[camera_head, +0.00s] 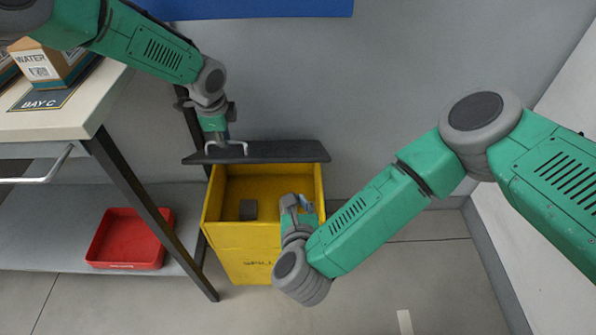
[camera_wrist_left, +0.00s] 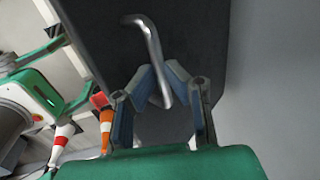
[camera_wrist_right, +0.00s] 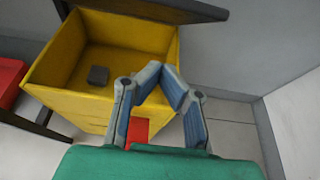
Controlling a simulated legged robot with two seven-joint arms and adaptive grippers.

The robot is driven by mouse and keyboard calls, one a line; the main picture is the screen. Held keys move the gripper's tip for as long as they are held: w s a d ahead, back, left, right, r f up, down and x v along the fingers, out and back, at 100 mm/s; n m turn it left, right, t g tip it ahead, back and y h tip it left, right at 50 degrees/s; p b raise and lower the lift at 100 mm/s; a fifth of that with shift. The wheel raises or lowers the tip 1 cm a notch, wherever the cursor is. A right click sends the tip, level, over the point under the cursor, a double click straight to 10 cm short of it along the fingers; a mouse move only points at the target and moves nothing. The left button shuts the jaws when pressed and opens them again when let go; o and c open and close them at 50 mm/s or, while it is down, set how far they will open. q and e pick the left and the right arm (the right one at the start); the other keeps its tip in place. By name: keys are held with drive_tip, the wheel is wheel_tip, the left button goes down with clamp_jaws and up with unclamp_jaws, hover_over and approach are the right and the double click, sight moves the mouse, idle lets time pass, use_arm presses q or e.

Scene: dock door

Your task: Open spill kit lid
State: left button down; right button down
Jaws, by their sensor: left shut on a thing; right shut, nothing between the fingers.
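The yellow spill kit bin (camera_head: 264,240) stands on the floor at the centre of the head view. Its dark grey lid (camera_head: 290,151) is raised at the back, and the bin's inside shows. My left gripper (camera_head: 226,146) is shut on the metal lid handle (camera_wrist_left: 148,45); the dark lid (camera_wrist_left: 190,40) fills much of the left wrist view. My right gripper (camera_head: 297,203) is shut and empty in front of the bin's right side; in the right wrist view its fingertips (camera_wrist_right: 160,75) meet near the bin (camera_wrist_right: 130,38). A small dark block (camera_head: 248,210) lies inside the bin.
A table (camera_head: 60,118) with a box marked WATER (camera_head: 45,62) stands at the left. A red tray (camera_head: 130,238) sits on its lower shelf. The grey wall (camera_head: 350,95) is close behind the bin. Floor is clear at the front right.

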sight(298, 161)
use_arm(q)
drive_tip(key=shift+w+a+f, duration=0.15)
drive_tip(key=shift+w, duration=0.1)
use_arm(e)
drive_tip(key=w+r, duration=0.1)
drive_tip(key=w, duration=0.6)
drive_tip(key=shift+w, duration=0.4)
drive_tip(key=shift+d, duration=0.1)
drive_tip(key=shift+w+r, duration=0.55)
drive_tip(key=shift+r, duration=0.3)
